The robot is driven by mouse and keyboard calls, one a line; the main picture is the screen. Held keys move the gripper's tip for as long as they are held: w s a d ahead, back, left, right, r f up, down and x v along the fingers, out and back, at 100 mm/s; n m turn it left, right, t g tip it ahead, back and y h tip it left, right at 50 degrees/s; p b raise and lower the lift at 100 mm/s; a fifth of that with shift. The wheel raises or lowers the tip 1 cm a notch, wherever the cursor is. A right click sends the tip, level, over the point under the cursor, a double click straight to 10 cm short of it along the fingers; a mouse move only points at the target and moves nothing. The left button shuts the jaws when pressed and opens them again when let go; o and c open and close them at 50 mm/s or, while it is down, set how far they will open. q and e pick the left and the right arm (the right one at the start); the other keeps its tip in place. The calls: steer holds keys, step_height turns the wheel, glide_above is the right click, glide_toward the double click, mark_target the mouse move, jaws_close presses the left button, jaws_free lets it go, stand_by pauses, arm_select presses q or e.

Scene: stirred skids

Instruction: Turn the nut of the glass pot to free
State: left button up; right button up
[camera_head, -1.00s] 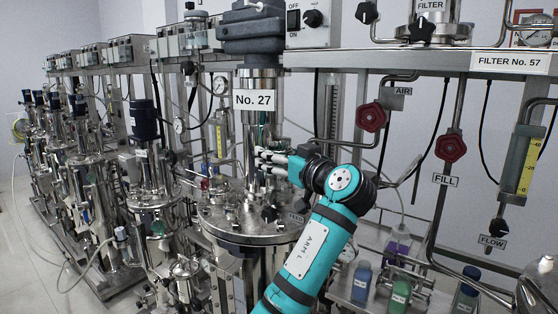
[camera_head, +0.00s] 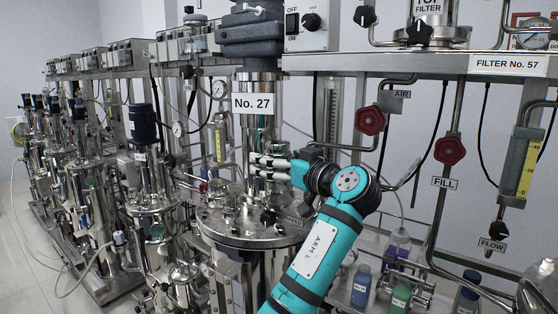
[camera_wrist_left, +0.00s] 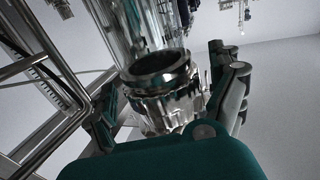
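In the left wrist view a clear, faceted glass-like piece (camera_wrist_left: 172,108) with a dark metal ring (camera_wrist_left: 158,70) at its end lies between the fingers. I take these for the glass pot and its nut, though I cannot tell exactly where one ends. My left gripper (camera_wrist_left: 170,105) has its fingers apart on both sides, and contact is unclear. In the head view the teal arm marked ARM L brings my left gripper (camera_head: 268,166) to the steel column under the No. 27 sign (camera_head: 253,103). The pot cannot be made out there. My right gripper is not in view.
Below the hand is a steel vessel lid (camera_head: 225,225) with fittings. Red valve knobs (camera_head: 370,121) and pipes stand to the right. Coloured bottles (camera_head: 361,287) sit on a low shelf. A row of similar skids fills the left. Bare floor (camera_head: 25,275) shows at lower left.

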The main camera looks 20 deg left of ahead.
arm_select(q)
steer(key=v, duration=0.7)
steer(key=shift+s+d, duration=0.15)
steer(key=shift+d, duration=0.05)
